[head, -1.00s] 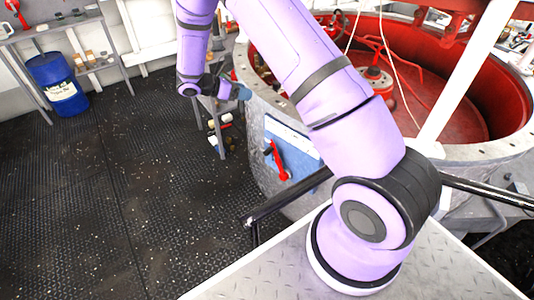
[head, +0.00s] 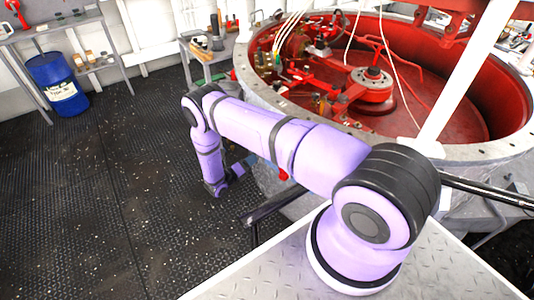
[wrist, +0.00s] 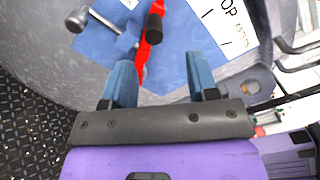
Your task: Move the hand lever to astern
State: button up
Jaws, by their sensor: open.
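The red hand lever (wrist: 144,58) with a black grip (wrist: 154,22) stands on a blue plate (wrist: 95,45) on the grey drum wall. A white label (wrist: 222,22) beside it shows part of the letters "OP" and smaller print. My gripper (wrist: 160,78) is open with its two blue fingers short of the lever. The lever's lower part shows in the gap between the fingers, nearer the left one; I see no contact. In the head view my arm hides most of the lever; a red bit (head: 284,176) shows below the forearm.
A metal rod with a round knob (wrist: 76,20) sticks out left of the lever. The open red-lined drum (head: 450,110) fills the right. A black rail (head: 270,207) runs in front of it. The dark floor (head: 90,190) at left is clear.

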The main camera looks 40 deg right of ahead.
jog(key=shift+n+t, duration=0.3)
jog(key=shift+n, duration=0.1)
jog(key=x, duration=0.3)
jog(key=f+x, duration=0.1)
jog(key=x, duration=0.6)
jog(key=shift+s+d+f, duration=0.25)
jog(key=shift+d+f, duration=0.1)
jog(key=shift+d, duration=0.05)
grip_shut()
